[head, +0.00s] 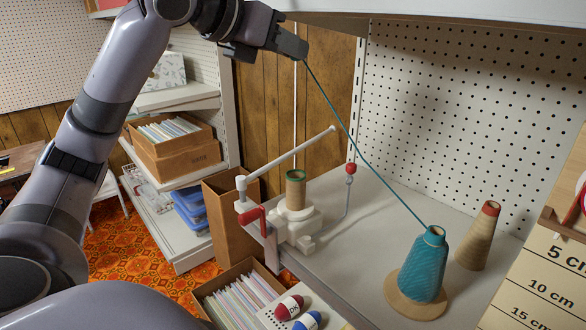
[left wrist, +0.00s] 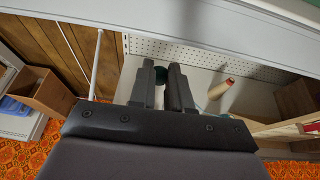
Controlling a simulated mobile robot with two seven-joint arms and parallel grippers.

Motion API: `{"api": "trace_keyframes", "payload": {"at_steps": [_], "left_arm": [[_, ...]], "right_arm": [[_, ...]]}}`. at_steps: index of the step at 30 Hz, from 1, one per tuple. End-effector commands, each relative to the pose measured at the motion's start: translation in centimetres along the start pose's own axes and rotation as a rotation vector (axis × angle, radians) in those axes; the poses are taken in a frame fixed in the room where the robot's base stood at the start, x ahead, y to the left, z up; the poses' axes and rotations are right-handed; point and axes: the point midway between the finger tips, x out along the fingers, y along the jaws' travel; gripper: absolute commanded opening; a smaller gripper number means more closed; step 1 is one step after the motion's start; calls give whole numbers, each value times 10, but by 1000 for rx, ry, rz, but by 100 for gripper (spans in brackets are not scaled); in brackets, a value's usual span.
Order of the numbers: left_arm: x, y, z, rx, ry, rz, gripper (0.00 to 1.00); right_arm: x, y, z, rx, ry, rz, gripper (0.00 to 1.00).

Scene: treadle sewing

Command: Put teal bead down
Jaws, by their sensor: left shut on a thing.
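My left gripper (head: 300,52) is raised high above the shelf and shut, with teal thread (head: 362,155) running from its tips. The thread slopes down right to the top of a teal cone (head: 424,268) standing upright on a round wooden base. In the left wrist view a dark teal bead (left wrist: 161,75) shows between and behind the fingertips of the left gripper (left wrist: 168,72), mostly hidden by them. In the head view the bead cannot be made out. My right gripper is in neither view.
A white winder (head: 297,225) with a red-handled crank and a brown tube is clamped at the shelf (head: 365,240) edge. A tan cone (head: 477,238) with a red top stands behind the teal cone. Red and blue spools (head: 289,307) lie at the bottom. A perforated panel (head: 450,110) stands behind.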

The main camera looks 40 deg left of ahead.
Motion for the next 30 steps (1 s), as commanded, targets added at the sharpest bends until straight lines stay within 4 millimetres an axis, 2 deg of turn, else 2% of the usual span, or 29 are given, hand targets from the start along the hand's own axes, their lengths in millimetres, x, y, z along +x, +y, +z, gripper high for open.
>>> {"api": "trace_keyframes", "payload": {"at_steps": [4,6,18,24,30], "left_arm": [[8,0,-20,3,7,2,0],[18,0,-42,2,7,2,0],[49,0,-117,0,4,-3,0],[57,0,-138,1,2,-3,0],[63,1,-151,1,3,-1,0]], "right_arm": [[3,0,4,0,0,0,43],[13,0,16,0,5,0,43],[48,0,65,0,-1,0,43],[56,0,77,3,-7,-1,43],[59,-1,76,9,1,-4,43]]}}
